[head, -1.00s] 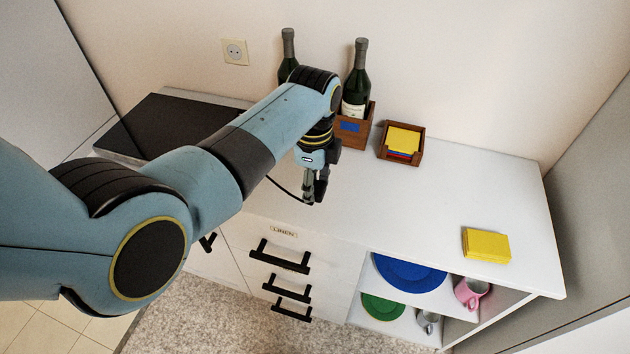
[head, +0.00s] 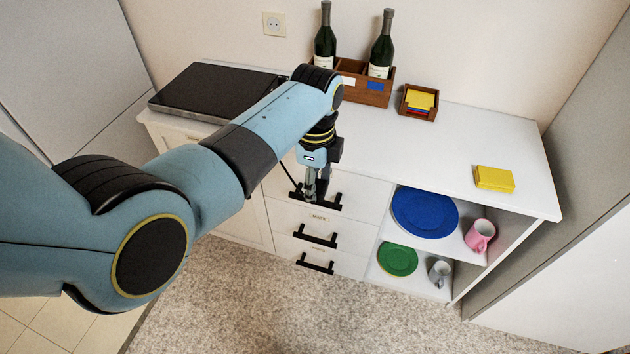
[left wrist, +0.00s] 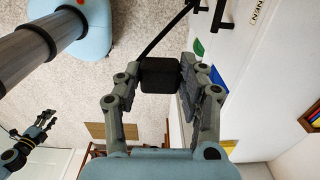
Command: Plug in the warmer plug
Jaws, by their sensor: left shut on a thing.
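My left gripper (head: 316,192) is shut on the black plug, in front of the upper drawers in the head view. In the left wrist view the plug (left wrist: 160,75) is a dark block between the fingers of my left gripper (left wrist: 164,80). Its dark cord (left wrist: 165,33) runs up and to the right. The white wall socket (head: 274,24) is on the back wall, well apart from the plug. The flat black warmer (head: 220,90) lies on the counter's left end. My right gripper (left wrist: 32,137) shows small at lower left in the left wrist view, fingers apart.
A wooden crate (head: 352,94) holds two bottles (head: 381,50) near the wall. A small wooden box (head: 418,112) holds coloured napkins, and a yellow pack (head: 494,178) lies at the counter's right. Black drawer handles (head: 315,236) stick out in front. The counter's middle is clear.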

